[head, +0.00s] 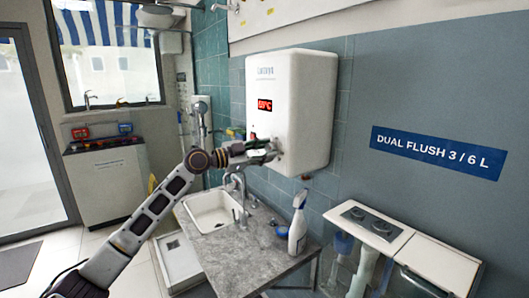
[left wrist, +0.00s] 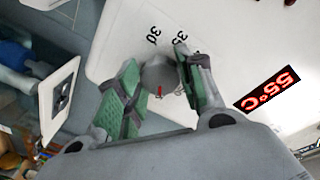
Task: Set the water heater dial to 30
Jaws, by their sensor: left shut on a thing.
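The white water heater (head: 310,105) hangs on the wall in the head view, with a red display (head: 265,105) on its front. In the left wrist view the display (left wrist: 267,89) reads 55°C. The round grey dial (left wrist: 160,74) shows a small red mark, and the numbers 30 and 35 are printed beside it. My left gripper (head: 270,151) is at the heater's lower front. Its green-padded fingers, also in the left wrist view (left wrist: 160,85), are shut on the dial, one on each side. The gripper hides the dial in the head view. My right gripper is not in view.
Below the heater are a sink (head: 212,211) with a faucet and a grey counter (head: 245,255). A white spray bottle (head: 298,225) stands at the counter's right edge. A flush-plate unit (head: 370,224) is at the right.

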